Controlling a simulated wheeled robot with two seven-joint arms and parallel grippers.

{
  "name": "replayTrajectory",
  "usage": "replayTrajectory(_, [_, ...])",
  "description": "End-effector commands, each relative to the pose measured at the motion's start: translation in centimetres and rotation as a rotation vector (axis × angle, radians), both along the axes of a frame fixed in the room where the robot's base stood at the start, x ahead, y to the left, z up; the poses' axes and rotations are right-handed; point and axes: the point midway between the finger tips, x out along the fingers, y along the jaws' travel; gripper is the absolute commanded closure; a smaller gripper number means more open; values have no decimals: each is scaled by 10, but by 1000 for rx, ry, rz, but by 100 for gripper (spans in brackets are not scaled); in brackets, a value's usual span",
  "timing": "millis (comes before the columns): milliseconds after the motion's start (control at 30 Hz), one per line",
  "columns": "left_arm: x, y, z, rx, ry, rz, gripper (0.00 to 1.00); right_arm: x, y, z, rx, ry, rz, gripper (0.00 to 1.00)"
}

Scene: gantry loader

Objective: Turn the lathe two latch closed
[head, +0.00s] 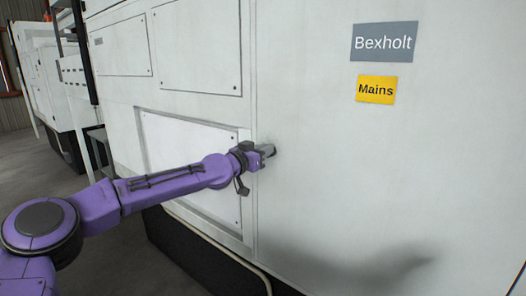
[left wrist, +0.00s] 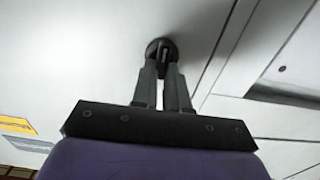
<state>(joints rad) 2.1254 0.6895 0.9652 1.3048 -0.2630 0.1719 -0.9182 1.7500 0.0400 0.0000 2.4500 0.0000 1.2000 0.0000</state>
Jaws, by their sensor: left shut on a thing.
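My left gripper (head: 268,151) is at the white cabinet face, just right of a vertical panel seam. In the left wrist view my left gripper (left wrist: 163,68) has its fingers close together on a small dark round latch (left wrist: 154,46) set on the white surface. The gripper is shut on the latch's raised middle part. In the head view the gripper mostly hides the latch, so its turn angle is hard to tell. My right gripper is not in view.
The large white machine cabinet (head: 310,120) fills most of the head view. It bears a grey "Bexholt" sign (head: 384,42) and a yellow "Mains" label (head: 376,90). A recessed panel (head: 190,150) is left of the seam. Floor (head: 110,235) is open at the lower left.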

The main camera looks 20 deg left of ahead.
Motion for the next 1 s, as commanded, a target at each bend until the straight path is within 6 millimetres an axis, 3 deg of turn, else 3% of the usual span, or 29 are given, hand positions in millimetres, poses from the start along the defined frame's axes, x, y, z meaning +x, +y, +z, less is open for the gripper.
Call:
replayTrajectory(367, [1, 2, -2, -143, 51, 0, 100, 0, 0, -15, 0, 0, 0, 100])
replayTrajectory(1000, [3, 8, -5, -705, 255, 1, 100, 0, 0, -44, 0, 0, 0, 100])
